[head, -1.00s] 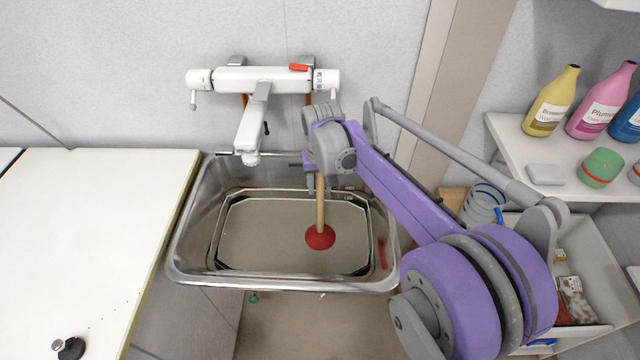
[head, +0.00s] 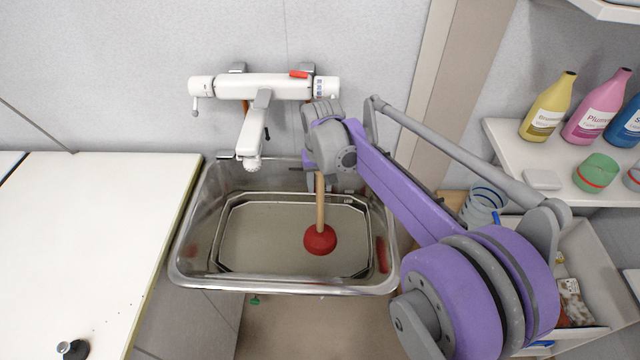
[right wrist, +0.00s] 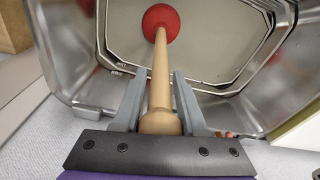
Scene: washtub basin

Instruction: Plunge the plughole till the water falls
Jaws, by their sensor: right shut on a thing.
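A plunger with a wooden handle and red rubber cup (head: 320,239) stands nearly upright in the steel basin (head: 190,272). My right gripper (head: 318,184) is shut on the plunger's handle near its top. In the right wrist view the gripper (right wrist: 160,105) has a finger on each side of the wooden handle (right wrist: 160,75), with the red cup (right wrist: 161,22) beyond. Greyish water (head: 265,240) appears to cover the basin floor. The plughole is not visible, and I cannot tell whether the cup sits on it. My left gripper is not in view.
A white mixer tap (head: 262,90) is on the wall, its spout over the basin's back. A white worktop (head: 90,230) with a dark stopper (head: 72,348) lies left. Bottles (head: 548,108) and a green pot (head: 596,173) stand on a shelf at right.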

